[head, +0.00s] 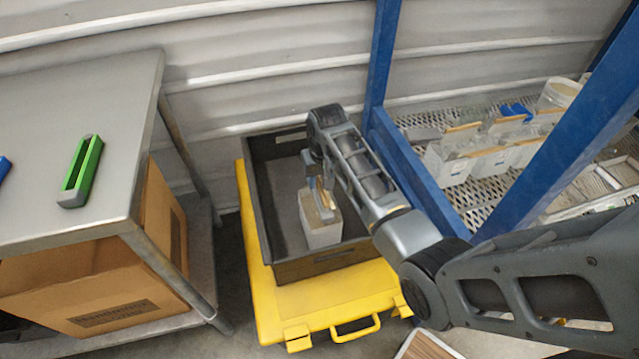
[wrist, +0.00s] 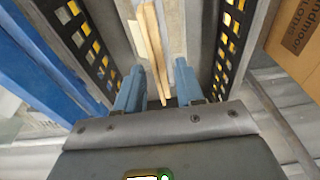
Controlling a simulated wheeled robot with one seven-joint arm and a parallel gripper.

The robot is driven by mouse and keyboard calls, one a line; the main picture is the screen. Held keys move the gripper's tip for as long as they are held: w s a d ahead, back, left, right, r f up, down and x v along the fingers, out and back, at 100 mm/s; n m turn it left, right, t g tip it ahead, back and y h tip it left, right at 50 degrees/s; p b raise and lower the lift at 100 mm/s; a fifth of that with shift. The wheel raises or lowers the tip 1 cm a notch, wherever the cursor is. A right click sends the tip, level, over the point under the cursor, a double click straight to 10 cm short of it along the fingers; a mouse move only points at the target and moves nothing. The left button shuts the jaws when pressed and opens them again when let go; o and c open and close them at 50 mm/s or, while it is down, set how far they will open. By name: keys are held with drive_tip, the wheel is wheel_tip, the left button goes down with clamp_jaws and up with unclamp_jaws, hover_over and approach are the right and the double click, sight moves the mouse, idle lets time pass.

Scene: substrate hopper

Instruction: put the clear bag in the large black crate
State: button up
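The clear bag (head: 321,228), pale with a light wooden strip along its top, is upright inside the large black crate (head: 307,264), toward its near right part. I cannot tell if its base touches the crate floor. My gripper (head: 319,193) points down into the crate at the bag's top. In the wrist view, my gripper's fingers (wrist: 158,82) stand apart on either side of the wooden strip (wrist: 155,50), with gaps visible between. The crate's slotted walls (wrist: 88,50) show on both sides there. The bag's lower part is hidden in the wrist view.
The crate stands on a yellow case (head: 330,303). A metal table (head: 110,105) with a green tool (head: 81,172) is at left, above a cardboard box (head: 110,285). A blue rack post (head: 382,60) and a mesh shelf with several similar bags (head: 490,160) are at right.

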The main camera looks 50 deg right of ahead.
wheel_tip(320, 180, up, 8)
drive_tip(key=s, duration=0.1)
drive_tip(key=s+a+f+n+t, duration=0.2)
drive_tip(key=s+a+f+t, duration=0.1)
drive_tip(key=s+a+f, duration=0.55)
drive_tip(key=s+a+r+n+t+h, duration=0.1)
drive_tip(key=s+a+r+t, duration=0.15)
drive_tip(key=s+a, duration=0.55)
drive_tip(key=s+a+r+n+t+y, duration=0.1)
drive_tip(key=s+a+r+t, duration=0.2)
drive_tip(key=s+r, duration=0.6)
drive_tip(key=s+a+r+n+t, duration=0.2)
drive_tip(key=s+r+t, duration=0.3)
drive_tip(key=s+r, duration=0.5)
wheel_tip(320, 180, up, 3)
drive_tip(key=shift+s+a+n+y+p, duration=0.15)
drive_tip(key=shift+a+n+y+p, duration=0.2)
drive_tip(key=shift+a, duration=0.2)
